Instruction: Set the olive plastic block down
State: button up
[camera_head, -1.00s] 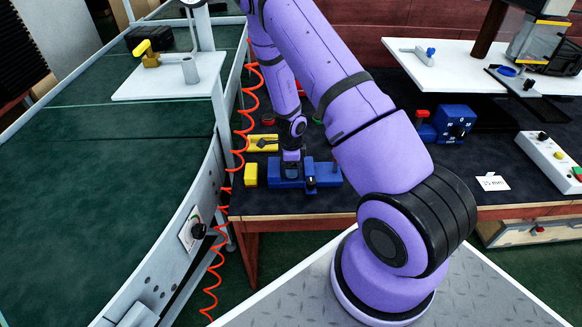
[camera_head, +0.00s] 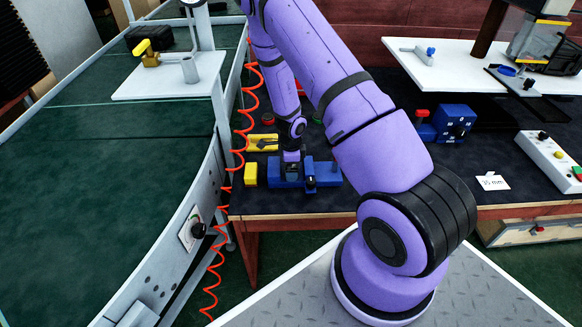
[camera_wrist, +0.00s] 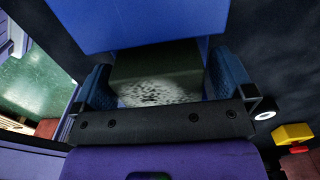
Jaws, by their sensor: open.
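The olive block (camera_wrist: 158,78) shows in the wrist view as a dark olive body with a pale speckled face. It lies between the two blue fingers of my gripper (camera_wrist: 161,80). The jaws are open, and one finger stands on each side of the block. A large blue surface (camera_wrist: 150,22) covers the block's far part. In the head view my gripper (camera_head: 291,170) is low at the blue fixture (camera_head: 327,174) on the dark bench. The block cannot be made out there, and whether it rests fully on the fixture cannot be told.
A yellow block (camera_head: 250,175) stands just left of the fixture, with a yellow tray (camera_head: 262,143) behind it. A coiled red hose (camera_head: 240,140) hangs between bench and conveyor (camera_head: 110,170). A blue device (camera_head: 455,122) and a button box (camera_head: 550,160) are at right.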

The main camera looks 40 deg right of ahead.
notch_tip(320, 180, up, 12)
jog(key=shift+f, duration=0.2)
jog(key=s+a+r+n+t+y, duration=0.15)
jog(key=a+r+n, duration=0.25)
jog(key=r, duration=0.4)
jog(key=s+a+r+n+y, duration=0.1)
jog(key=s+a+r+n, duration=0.2)
jog(key=r, duration=0.6)
jog(key=s+a+r+n+t+y, duration=0.1)
jog(key=a+r+n, duration=0.3)
jog(key=r, duration=0.4)
jog(key=s+a+r+n+t+h, duration=0.1)
jog(key=s+r+n, duration=0.6)
jog(key=s, duration=0.3)
jog(key=s+a+r+n+t+h, duration=0.1)
jog(key=s+r+n+h, duration=0.1)
jog(key=s+r+n, duration=0.4)
jog(key=s+r, duration=0.1)
jog(key=s, duration=0.4)
jog(key=shift+r+n+t, duration=0.35)
jog(key=shift+n, duration=0.05)
